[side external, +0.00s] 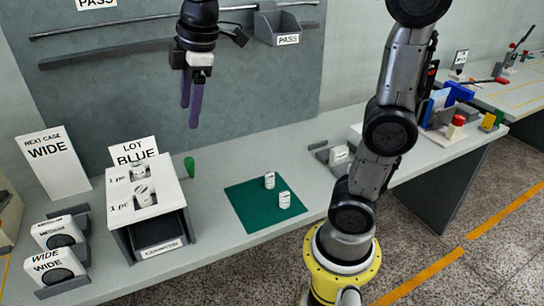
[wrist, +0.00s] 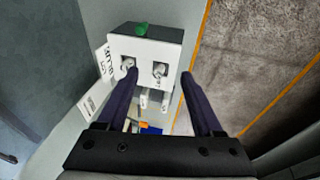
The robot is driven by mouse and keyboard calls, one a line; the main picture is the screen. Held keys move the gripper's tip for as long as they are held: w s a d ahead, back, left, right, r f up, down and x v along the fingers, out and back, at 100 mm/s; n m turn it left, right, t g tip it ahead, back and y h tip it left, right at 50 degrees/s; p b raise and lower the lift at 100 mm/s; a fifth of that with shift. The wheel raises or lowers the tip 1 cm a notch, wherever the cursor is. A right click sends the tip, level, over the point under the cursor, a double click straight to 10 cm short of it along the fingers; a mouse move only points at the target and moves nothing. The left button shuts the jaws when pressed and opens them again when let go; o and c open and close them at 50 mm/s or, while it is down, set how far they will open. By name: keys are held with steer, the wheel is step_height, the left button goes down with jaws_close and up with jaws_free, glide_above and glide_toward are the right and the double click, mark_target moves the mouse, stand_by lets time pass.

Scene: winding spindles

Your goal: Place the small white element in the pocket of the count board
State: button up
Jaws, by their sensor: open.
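The count board is a white box (side external: 171,193) with two dark square pockets in its top, each marked "1 pc". A white element with dark marking appears to sit in the back pocket (side external: 138,172), and another in the front pocket (side external: 144,195). Two more short white elements, one farther back (side external: 270,180) and one nearer (side external: 284,200), stand upright on the green mat. I cannot tell which is the small one. My gripper (side external: 191,112) is open and empty, high above the bench. In the wrist view, the board (wrist: 172,52) shows beyond my spread fingers (wrist: 158,74); the mat is out of view.
A grey "PASS" bin (side external: 278,25) hangs on the wall panel.

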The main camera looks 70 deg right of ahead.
steer(key=s+f+m+t, duration=0.1)
steer(key=s+f+m, duration=0.3)
steer(key=s, duration=0.4)
steer(key=s+f+m+t, duration=0.1)
steer(key=s+f+m, duration=0.3)
steer(key=s, duration=0.4)
steer(key=shift+s+f+m, duration=0.35)
steer(key=shift+m, duration=0.25)
steer(key=shift+a, duration=0.1)
